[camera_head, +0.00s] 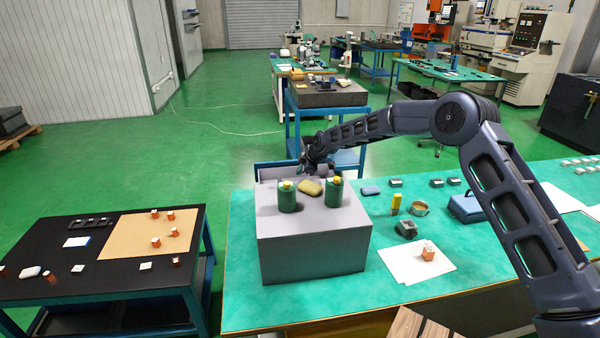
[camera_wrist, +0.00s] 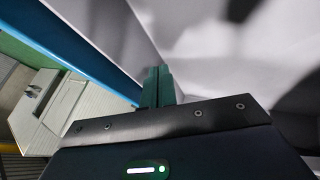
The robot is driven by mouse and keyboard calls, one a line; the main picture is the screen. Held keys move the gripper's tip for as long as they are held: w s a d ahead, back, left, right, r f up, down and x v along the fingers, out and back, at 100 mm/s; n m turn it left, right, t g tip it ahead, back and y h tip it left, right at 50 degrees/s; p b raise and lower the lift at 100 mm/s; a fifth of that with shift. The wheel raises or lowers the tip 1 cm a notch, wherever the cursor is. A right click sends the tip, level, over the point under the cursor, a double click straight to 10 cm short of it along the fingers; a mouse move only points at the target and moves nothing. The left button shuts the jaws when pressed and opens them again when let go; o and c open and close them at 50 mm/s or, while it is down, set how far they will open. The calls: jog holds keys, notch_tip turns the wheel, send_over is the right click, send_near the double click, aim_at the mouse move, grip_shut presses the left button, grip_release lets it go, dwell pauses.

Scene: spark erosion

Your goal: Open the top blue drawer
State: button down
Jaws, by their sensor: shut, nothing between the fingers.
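A grey cabinet (camera_head: 312,245) stands on the green bench, its drawer fronts facing away from the head camera. A dark blue edge (camera_head: 272,164) sticks out past the cabinet's far top side and looks like the top drawer, partly out. In the wrist view a blue panel (camera_wrist: 88,42) runs diagonally, with a pale grey surface to its right. My gripper (camera_head: 310,168) is at the far side of the cabinet, close to the blue edge. Its shut fingers (camera_wrist: 158,75) show close to the blue panel; I cannot tell whether they touch it. No handle is visible.
A blue-framed cart with a dark slab (camera_head: 328,96) stands behind. Small items lie on the bench (camera_head: 240,290) to the right. Green floor is open at left.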

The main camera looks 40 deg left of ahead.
jog(key=v, duration=0.9)
jog(key=shift+w+d+r, duration=0.1)
jog(key=shift+d, duration=0.05)
